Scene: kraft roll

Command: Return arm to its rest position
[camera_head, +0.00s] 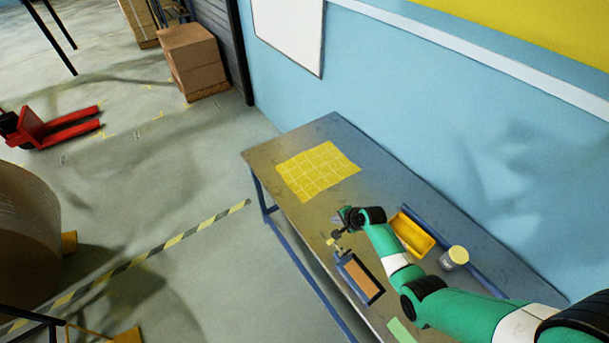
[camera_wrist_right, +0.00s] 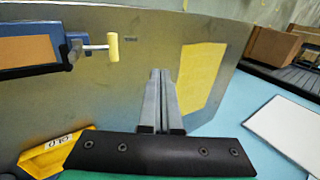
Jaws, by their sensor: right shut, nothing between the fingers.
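My right arm (camera_head: 383,240) is green, white and black and reaches in from the lower right over the metal table. My right gripper (camera_head: 342,218) is above the middle of the table. In the right wrist view my right gripper (camera_wrist_right: 162,75) has its two grey fingers together, with nothing between them. The yellow gridded sheet (camera_head: 317,170) lies flat beyond the gripper, apart from it; it also shows in the right wrist view (camera_wrist_right: 201,80). My left gripper is not in view.
A blue-framed tray (camera_head: 379,293) with an orange-brown inside lies near the table's front edge. A yellow bin (camera_head: 411,235) and a lidded jar (camera_head: 454,257) stand on the table's wall side. The blue wall (camera_head: 400,130) runs along the back.

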